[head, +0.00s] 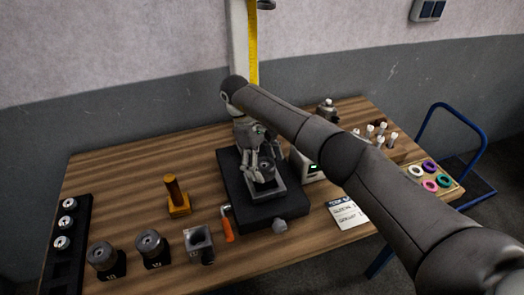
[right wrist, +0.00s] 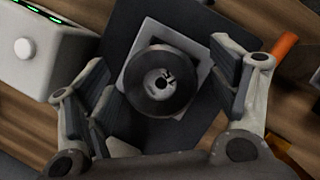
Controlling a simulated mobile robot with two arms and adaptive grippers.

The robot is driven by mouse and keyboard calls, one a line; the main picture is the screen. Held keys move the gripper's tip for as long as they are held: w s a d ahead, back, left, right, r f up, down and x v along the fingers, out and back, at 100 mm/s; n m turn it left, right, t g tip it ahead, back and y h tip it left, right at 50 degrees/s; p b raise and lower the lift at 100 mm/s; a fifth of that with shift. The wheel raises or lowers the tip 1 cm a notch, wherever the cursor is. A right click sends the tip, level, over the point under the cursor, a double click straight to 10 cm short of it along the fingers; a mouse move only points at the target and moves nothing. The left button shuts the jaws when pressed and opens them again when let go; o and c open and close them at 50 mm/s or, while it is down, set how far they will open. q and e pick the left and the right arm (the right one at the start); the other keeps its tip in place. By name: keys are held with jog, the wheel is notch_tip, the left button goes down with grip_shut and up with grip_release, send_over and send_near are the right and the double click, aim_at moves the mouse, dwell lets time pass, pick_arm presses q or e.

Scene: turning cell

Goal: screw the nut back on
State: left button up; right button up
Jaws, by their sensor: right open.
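My right gripper (head: 257,160) points down over the square holding fixture (head: 279,190) on the black base plate (head: 236,192). In the right wrist view my right gripper (right wrist: 160,92) is open, with its fingers apart on both sides of a dark round part (right wrist: 150,97) with a centre hole. The part sits in the square light frame of the fixture (right wrist: 203,45); no finger visibly touches it. I cannot tell whether this part is the nut or the holder under it. My left gripper is not in view.
Left of the plate stand two dark round holders (head: 103,252), a square block (head: 198,243), a yellow post stand (head: 178,203) and a rack (head: 72,268) of collets. An orange-handled tool (head: 228,228) lies close by. A white box (right wrist: 40,45) stands right of the plate in the head view.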

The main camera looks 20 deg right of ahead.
jog(key=v, duration=1.1)
jog(key=shift+d+r, duration=0.2)
jog(key=shift+d, duration=0.05)
jog(key=shift+s, duration=0.15)
